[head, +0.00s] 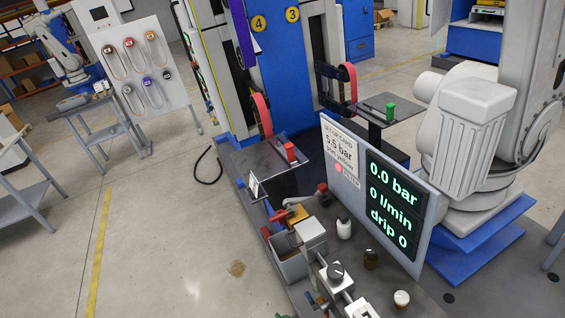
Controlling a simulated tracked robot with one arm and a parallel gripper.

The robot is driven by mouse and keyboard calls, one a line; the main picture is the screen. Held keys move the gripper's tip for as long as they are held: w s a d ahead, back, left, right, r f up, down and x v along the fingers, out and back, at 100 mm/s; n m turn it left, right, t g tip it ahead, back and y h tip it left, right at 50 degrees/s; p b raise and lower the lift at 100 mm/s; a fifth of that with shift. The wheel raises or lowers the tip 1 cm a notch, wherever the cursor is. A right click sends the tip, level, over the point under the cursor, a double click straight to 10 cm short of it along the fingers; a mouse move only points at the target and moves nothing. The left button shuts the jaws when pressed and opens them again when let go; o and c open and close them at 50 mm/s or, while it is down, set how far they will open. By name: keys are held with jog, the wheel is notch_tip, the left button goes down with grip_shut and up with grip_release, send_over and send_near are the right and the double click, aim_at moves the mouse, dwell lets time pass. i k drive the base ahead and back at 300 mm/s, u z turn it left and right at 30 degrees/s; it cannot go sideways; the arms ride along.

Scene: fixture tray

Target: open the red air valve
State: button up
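A red lever-like handle (279,216), which looks like the air valve, sits low in the middle of the view beside a brass-coloured part (296,212). It is small, and I cannot tell its exact position. A second small red part (322,188) shows just above and right of it. A dark display panel (391,205) reads 0.0 bar, 0 l/min and drip 0. I see no fingers of my gripper in the view.
A setup card (341,148) reads 5.5 bar. A large white robot arm (470,130) stands right. Open floor lies left.

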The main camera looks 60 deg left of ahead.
aim_at(294, 210)
jog(key=u, duration=0.05)
jog(key=k, duration=1.25)
jog(key=u, duration=1.1)
jog(key=i, duration=1)
jog(key=z, duration=0.05)
jog(key=k, duration=0.95)
jog(key=u, duration=0.75)
jog(key=i, duration=1.45)
jog(key=z, duration=0.4)
